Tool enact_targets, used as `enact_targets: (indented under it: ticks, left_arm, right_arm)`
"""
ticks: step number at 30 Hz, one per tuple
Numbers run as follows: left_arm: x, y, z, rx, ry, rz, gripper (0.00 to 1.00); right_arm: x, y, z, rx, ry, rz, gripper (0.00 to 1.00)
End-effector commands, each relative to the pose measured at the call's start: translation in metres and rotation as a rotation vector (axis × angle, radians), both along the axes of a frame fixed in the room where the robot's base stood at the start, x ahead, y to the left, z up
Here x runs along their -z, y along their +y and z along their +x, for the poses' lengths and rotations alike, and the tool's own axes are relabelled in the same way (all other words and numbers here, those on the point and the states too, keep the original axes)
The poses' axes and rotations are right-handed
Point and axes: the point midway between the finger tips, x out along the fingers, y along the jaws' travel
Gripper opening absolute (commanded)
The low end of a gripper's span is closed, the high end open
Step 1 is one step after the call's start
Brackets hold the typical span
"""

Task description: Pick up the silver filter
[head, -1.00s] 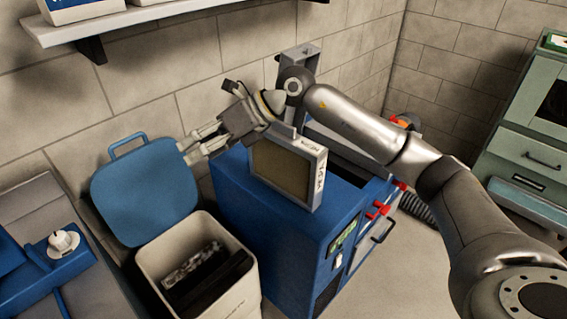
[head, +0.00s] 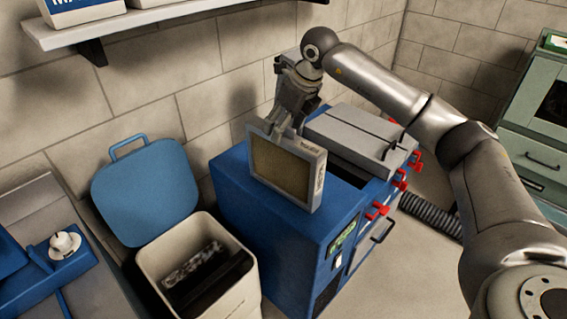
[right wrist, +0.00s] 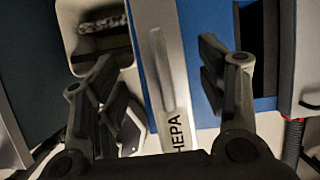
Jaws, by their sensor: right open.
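The silver filter (head: 318,182) stands upright on top of the blue machine (head: 270,225), with a pale frame and a tan face. In the right wrist view the filter (right wrist: 172,95) shows edge-on, with "HEPA" lettered on its frame. My right gripper (head: 286,124) is over the filter's top edge and points down. In the right wrist view the right gripper (right wrist: 160,75) is open, with one finger on each side of the filter's edge. I cannot tell whether a finger touches it. My left gripper is not in view.
An open bin (head: 160,250) with a dark filter inside stands left of the machine, its blue lid (head: 145,195) raised. A grey cover (head: 365,135) and red clamps (head: 377,211) are at the machine's right. A shelf (head: 150,22) is on the wall.

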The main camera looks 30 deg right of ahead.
Motion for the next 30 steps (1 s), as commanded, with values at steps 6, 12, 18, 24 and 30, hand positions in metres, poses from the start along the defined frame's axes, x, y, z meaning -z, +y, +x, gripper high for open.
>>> enact_targets:
  ticks: [6, 12, 18, 24, 30]
  left_arm:
    - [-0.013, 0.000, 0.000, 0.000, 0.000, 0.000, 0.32]
    - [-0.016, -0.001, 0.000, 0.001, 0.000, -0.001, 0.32]
    - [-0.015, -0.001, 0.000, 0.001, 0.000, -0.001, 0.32]
    - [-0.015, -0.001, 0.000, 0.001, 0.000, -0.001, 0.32]
    - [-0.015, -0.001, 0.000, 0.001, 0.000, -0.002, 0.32]
  right_arm:
    - [0.025, 0.001, 0.012, -0.001, 0.007, 0.000, 0.65]
    - [0.046, 0.004, 0.020, -0.002, 0.003, 0.001, 0.65]
    - [0.048, 0.004, 0.021, -0.002, 0.001, 0.001, 0.65]
    - [0.048, 0.004, 0.021, -0.002, 0.001, 0.001, 0.46]
    - [0.048, 0.004, 0.021, -0.002, 0.001, 0.001, 0.20]
